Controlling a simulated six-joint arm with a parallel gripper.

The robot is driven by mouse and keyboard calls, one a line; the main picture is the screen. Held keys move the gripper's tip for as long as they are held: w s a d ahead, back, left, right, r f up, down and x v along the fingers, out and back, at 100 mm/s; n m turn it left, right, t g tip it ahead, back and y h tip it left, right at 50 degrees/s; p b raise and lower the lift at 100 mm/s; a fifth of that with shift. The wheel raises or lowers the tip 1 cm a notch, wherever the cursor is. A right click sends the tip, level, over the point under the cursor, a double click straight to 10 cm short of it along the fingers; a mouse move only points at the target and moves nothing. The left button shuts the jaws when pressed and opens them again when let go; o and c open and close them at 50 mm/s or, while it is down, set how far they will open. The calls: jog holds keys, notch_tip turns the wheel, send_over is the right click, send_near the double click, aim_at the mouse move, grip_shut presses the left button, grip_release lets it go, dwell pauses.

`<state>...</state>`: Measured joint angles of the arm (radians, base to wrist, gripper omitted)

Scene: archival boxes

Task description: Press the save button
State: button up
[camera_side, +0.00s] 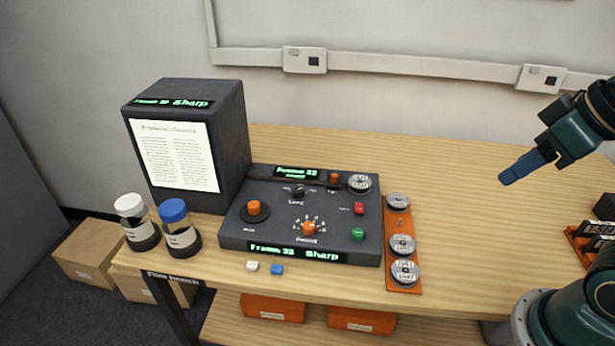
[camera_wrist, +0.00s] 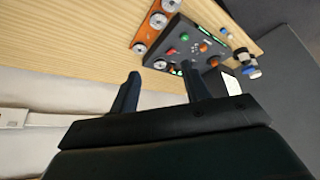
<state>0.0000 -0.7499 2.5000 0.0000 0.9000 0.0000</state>
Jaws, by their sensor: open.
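A dark control console (camera_side: 240,232) sits on the wooden bench, with its display reading "Frame 22 Sharp". On its right side are a red button (camera_side: 359,208) and a green button (camera_side: 357,234). The small labels beside them are too small to read, so I cannot tell which is save. The console (camera_wrist: 200,45) also shows at the top of the wrist view. My gripper (camera_side: 507,179) is open and empty, above the bench well to the right of the console. In the wrist view, its two fingers (camera_wrist: 160,82) stand apart with nothing between them.
An orange rack (camera_side: 399,222) with metal reels stands just right of the console. A reader screen (camera_side: 173,155) stands behind left, with two capped bottles (camera_side: 180,228) nearby. White and blue pieces (camera_side: 277,270) lie in front. The bench between rack and gripper is clear.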

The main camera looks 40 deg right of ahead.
grip_shut()
dwell(1.5)
